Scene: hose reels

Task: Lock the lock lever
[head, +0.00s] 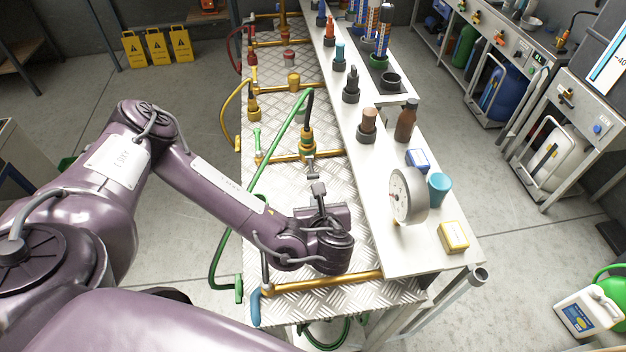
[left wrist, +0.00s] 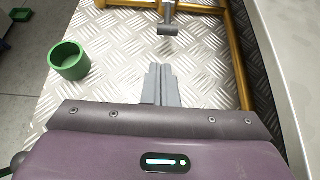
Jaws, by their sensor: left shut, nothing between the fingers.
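A small grey T-shaped handle (head: 311,165), which looks like the lock lever, sits below the green-and-brass valve (head: 307,142) on the brass pipework. In the left wrist view a grey T-shaped handle (left wrist: 168,22) stands at the top middle, beyond my fingertips. My left gripper (head: 319,190) is just nearer than the handle. In the left wrist view its two grey fingers (left wrist: 160,82) are together, with nothing between them and a visible gap to the handle. Whether the lever is locked cannot be told. My right gripper is not in view.
A brass pipe (head: 325,283) crosses the near end of the metal bench. A green hose (head: 270,165) runs along its left side. A white shelf on the right holds a round gauge (head: 409,195), a teal cup (head: 439,188) and a yellow box (head: 453,237). A green cup (left wrist: 69,61) is left of my fingers.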

